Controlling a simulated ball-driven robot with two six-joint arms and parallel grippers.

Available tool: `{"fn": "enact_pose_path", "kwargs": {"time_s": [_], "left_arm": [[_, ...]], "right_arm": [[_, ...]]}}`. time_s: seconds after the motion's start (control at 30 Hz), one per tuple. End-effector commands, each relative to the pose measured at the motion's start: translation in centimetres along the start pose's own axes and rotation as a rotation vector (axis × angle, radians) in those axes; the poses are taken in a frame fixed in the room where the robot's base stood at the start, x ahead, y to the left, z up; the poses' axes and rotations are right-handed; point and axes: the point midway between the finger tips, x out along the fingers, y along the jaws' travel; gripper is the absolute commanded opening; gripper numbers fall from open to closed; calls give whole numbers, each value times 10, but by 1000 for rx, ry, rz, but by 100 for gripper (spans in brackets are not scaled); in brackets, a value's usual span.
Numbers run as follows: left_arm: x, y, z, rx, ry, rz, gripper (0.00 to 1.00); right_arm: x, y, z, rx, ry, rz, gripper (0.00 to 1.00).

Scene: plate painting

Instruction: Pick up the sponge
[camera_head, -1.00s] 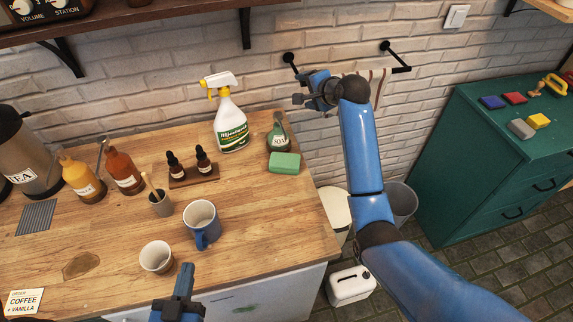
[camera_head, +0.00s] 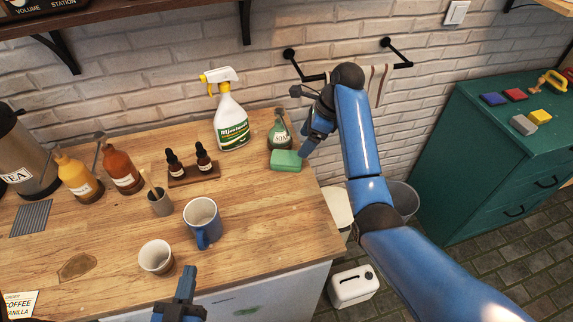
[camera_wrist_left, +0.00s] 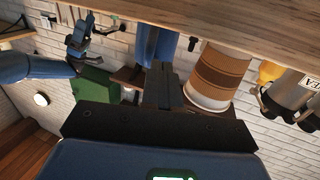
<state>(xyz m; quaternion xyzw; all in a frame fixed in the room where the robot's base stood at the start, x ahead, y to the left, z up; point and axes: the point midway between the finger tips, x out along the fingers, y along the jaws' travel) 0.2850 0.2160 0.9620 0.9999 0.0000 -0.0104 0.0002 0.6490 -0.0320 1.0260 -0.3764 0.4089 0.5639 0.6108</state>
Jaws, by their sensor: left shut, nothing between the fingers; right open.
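The green sponge (camera_head: 286,161) lies flat on the wooden counter near its right edge, in front of the soap bottle (camera_head: 279,135). My right gripper (camera_head: 307,147) is open and points down at the sponge's right end. The view does not show clearly whether its fingers touch the sponge. My left gripper (camera_head: 187,280) is shut and empty at the counter's front edge, below the blue mug and the white cup. Its shut fingers also show in the left wrist view (camera_wrist_left: 163,85).
A spray bottle (camera_head: 231,121) stands left of the soap. A blue mug (camera_head: 203,224), a white cup (camera_head: 155,256), a brush cup (camera_head: 160,202) and a dropper stand (camera_head: 193,174) stand further left. A towel rail (camera_head: 398,65) is on the wall behind my right arm.

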Motion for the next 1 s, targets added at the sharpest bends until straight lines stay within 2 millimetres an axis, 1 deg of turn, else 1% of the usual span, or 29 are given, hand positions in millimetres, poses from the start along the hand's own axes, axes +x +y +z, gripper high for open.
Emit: {"fn": "enact_pose_path", "kwargs": {"time_s": [0.03,0.1,0.2,0.37,0.7,0.8,1.0], "left_arm": [[0,0,5,0,-1,0,0],[0,0,1,0,0,0,0],[0,0,0,0,0,0,0],[0,0,-1,0,0,0,0],[0,0,-7,0,0,0,0],[0,0,-7,0,0,0,0],[0,0,-7,0,0,0,0]], "right_arm": [[9,0,0,0,0,2,77],[17,0,1,-1,1,3,77],[26,0,1,-2,1,1,77],[35,0,1,-1,1,2,77],[75,0,2,-2,1,1,77],[81,0,1,-2,1,0,77],[82,-1,1,-2,0,-1,77]]}}
